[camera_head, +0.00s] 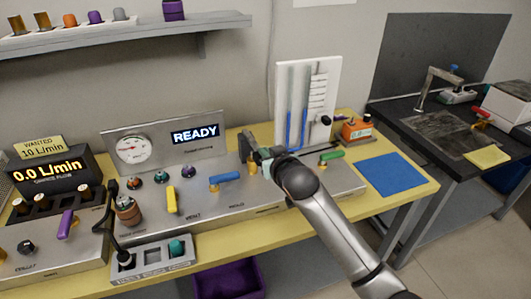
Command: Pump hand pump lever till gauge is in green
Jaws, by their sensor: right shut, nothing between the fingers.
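The round white gauge (133,148) is on the upright metal panel at the back of the bench. Its needle and coloured zones are too small to read. My right gripper (249,152) is shut and empty above the metal console. It is right beside a small brass-coloured upright part (252,168), and I cannot tell if they touch. I cannot make out clearly which part is the hand pump lever; my gripper and arm cover some of the console there. My left gripper is not in view.
A lit sign (195,134) reads READY. The console carries a blue handle (224,177), a yellow handle (171,199) and a green handle (331,155). A white tube board (307,100) stands behind my right arm. A blue mat (384,175) lies bare at the right.

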